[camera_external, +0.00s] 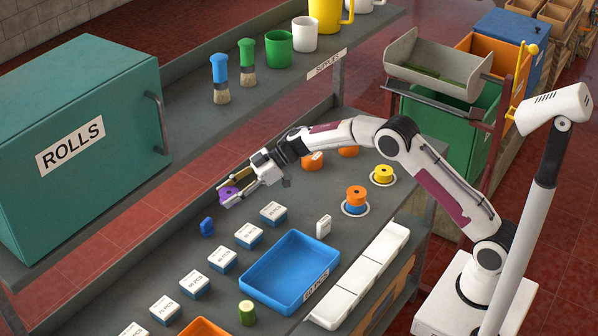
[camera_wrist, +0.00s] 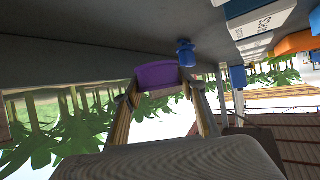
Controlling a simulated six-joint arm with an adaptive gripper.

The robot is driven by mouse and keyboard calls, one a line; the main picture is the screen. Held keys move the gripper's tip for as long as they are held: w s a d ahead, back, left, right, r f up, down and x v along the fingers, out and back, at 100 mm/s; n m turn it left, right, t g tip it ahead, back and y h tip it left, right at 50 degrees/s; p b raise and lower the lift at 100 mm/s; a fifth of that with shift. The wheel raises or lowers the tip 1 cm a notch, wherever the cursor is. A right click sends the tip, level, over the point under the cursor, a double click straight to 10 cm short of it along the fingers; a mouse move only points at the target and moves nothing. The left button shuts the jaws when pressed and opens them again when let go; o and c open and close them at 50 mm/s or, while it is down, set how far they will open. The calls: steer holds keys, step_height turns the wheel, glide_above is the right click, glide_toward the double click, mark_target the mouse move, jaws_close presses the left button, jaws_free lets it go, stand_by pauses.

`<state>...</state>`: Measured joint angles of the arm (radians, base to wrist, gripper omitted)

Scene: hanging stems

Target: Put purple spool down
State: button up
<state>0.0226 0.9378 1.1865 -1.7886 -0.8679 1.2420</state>
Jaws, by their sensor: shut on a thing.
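The purple spool (camera_external: 228,193) is between the fingertips of my gripper (camera_external: 231,190), low over the grey workbench near its left edge. In the wrist view the purple spool (camera_wrist: 158,76) sits between the two fingertips of my gripper (camera_wrist: 160,92), which are shut on it. The wrist view is turned over, with the bench surface along the top. I cannot tell whether the spool touches the bench. An orange-and-blue spool stack (camera_external: 356,199) and a yellow spool (camera_external: 383,174) stand on white rings at the right.
A small blue object (camera_external: 207,227) stands close to my gripper. A row of small labelled boxes (camera_external: 248,236), a blue tray (camera_external: 291,273) and a white divided tray (camera_external: 362,277) lie nearer the front. The teal ROLLS cabinet (camera_external: 82,140) and upper shelf (camera_external: 205,125) flank the bench.

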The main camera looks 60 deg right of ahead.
mark_target(231, 215)
steer(key=shift+f, duration=0.85)
steer(key=shift+f, duration=0.1)
steer(key=shift+f, duration=1.8)
steer(key=shift+f, duration=0.1)
steer(key=o, duration=1.2)
steer(key=shift+o, duration=0.2)
